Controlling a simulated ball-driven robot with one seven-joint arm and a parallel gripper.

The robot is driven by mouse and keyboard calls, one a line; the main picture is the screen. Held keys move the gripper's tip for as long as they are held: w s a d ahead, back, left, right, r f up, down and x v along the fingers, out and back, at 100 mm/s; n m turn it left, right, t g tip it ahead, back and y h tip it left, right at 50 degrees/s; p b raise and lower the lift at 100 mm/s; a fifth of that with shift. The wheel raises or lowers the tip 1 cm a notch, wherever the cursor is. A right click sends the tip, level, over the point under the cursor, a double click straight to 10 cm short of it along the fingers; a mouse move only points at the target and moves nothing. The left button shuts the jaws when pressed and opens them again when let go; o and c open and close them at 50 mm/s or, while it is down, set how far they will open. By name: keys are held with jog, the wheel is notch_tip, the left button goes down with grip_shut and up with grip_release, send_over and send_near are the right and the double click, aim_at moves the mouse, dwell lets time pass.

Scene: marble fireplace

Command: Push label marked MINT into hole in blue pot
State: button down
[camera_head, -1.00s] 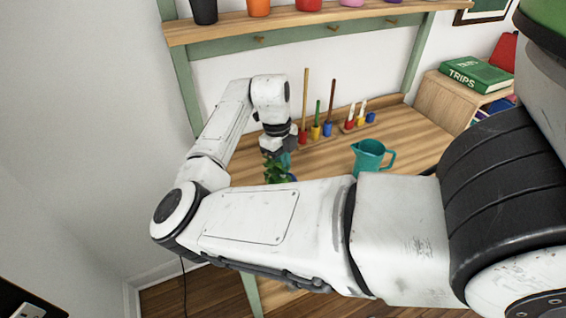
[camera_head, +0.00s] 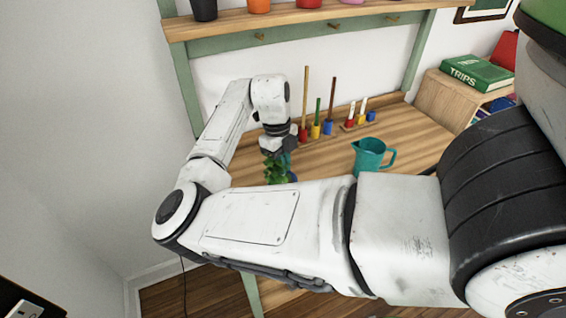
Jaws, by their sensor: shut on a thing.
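My gripper (camera_head: 281,150) is at the left of the wooden desk, pointing down just above a leafy green plant. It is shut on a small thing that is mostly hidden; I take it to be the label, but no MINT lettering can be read. A bit of the blue pot (camera_head: 292,177) shows beside the leaves (camera_head: 275,169). The rest of the pot is hidden behind the leaves and my own forearm. The hole in the pot cannot be seen, nor whether the label touches it.
A teal jug (camera_head: 370,156) stands to the right on the desk (camera_head: 410,140). Behind are coloured blocks with upright sticks (camera_head: 316,131) and a smaller row of coloured pieces (camera_head: 358,119). A shelf (camera_head: 300,22) with pots runs above. A green book (camera_head: 477,72) lies on a wooden box at right.

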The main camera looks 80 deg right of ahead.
jog(key=shift+f+b, duration=0.3)
jog(key=shift+f, duration=0.25)
dwell(0.7)
jog(key=c, duration=1.2)
grip_release()
jog(key=shift+r, duration=0.15)
jog(key=shift+r+p, duration=1.85)
jog(key=shift+r, duration=0.55)
